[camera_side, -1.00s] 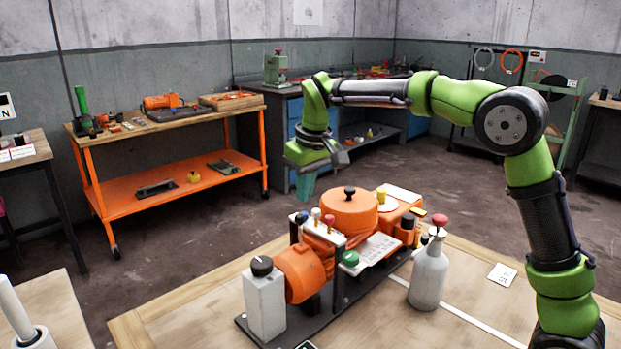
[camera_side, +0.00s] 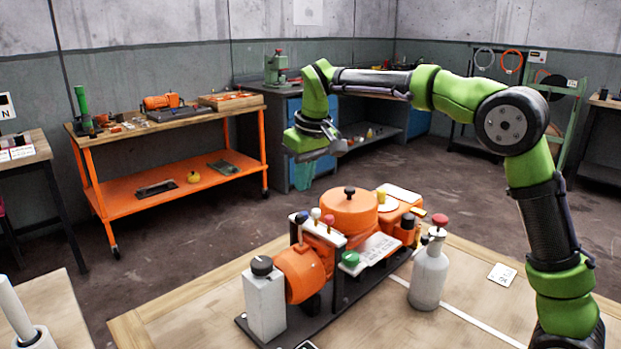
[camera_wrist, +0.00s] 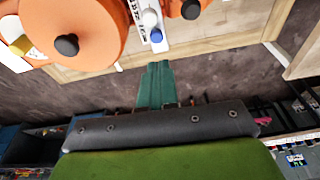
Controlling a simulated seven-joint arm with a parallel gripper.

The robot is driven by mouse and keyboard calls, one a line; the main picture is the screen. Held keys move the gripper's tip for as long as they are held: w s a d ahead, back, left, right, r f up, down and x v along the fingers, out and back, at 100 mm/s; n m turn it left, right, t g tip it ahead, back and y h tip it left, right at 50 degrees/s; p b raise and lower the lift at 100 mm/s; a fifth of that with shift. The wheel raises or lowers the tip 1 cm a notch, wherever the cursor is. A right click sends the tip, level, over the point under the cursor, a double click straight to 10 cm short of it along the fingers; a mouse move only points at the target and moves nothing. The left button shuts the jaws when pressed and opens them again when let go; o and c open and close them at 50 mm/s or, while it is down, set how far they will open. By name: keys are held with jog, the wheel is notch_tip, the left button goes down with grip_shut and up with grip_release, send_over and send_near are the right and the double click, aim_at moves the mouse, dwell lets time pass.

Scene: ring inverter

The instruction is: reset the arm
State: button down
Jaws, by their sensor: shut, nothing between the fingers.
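My arm is green and black and reaches from the right of the side view over the wooden workbench. My gripper (camera_side: 304,174) has teal fingers and hangs above and behind the orange machine, pointing down and apart from everything. In the wrist view the fingers (camera_wrist: 155,82) lie together with nothing between them. The orange machine (camera_side: 348,212) stands on a dark base plate on the bench, with a round lid and black knob. Part of its lid (camera_wrist: 75,30) shows at the top left of the wrist view.
A grey bottle with a red top (camera_side: 429,275) stands on the bench right of the machine. A white card (camera_side: 502,273) lies near the bench's right side. An orange cart (camera_side: 172,187) stands at the back left. The air around my gripper is clear.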

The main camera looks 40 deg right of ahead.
jog(key=s+f+m+t+y, duration=0.1)
jog(key=s+t, duration=0.1)
jog(key=s, duration=1.1)
jog(key=s+a+f+m+t+y, duration=0.1)
jog(key=s+f+m+t, duration=0.1)
jog(key=s, duration=1.1)
jog(key=shift+a+f+m+t, duration=0.2)
jog(key=shift+m+t, duration=0.1)
jog(key=shift+t, duration=0.1)
